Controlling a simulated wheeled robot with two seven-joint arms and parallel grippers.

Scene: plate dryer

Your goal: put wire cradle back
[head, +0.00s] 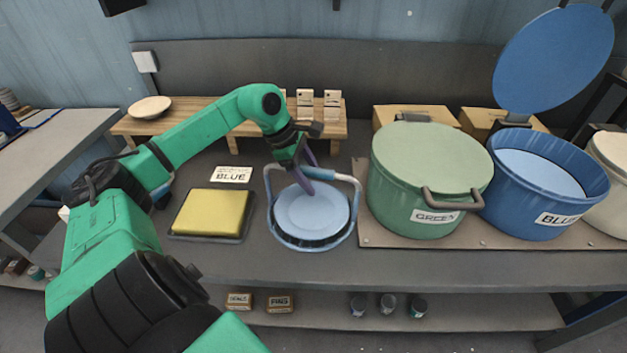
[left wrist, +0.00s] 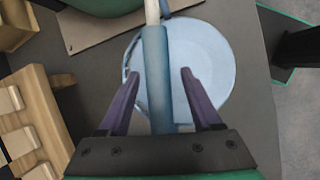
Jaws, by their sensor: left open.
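The wire cradle (head: 273,229) is a round blue wire frame with a raised handle, standing on the grey bench left of the green pot. A light blue plate (head: 312,207) lies in it; the plate also shows in the left wrist view (left wrist: 205,72). My left gripper (head: 311,181) is over the cradle, open, with purple fingers pointing down. In the left wrist view the blue handle (left wrist: 157,70) runs between the open fingers (left wrist: 160,76), which stand apart from it on both sides. My right gripper is out of view.
The blue pot (head: 500,205) stands open with pale blue contents, its lid (head: 553,60) raised. The green pot (head: 415,190) is covered. A yellow pad in a dark tray (head: 205,238) and a BLUE card (head: 231,174) lie left. A wooden rack (head: 235,108) stands behind.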

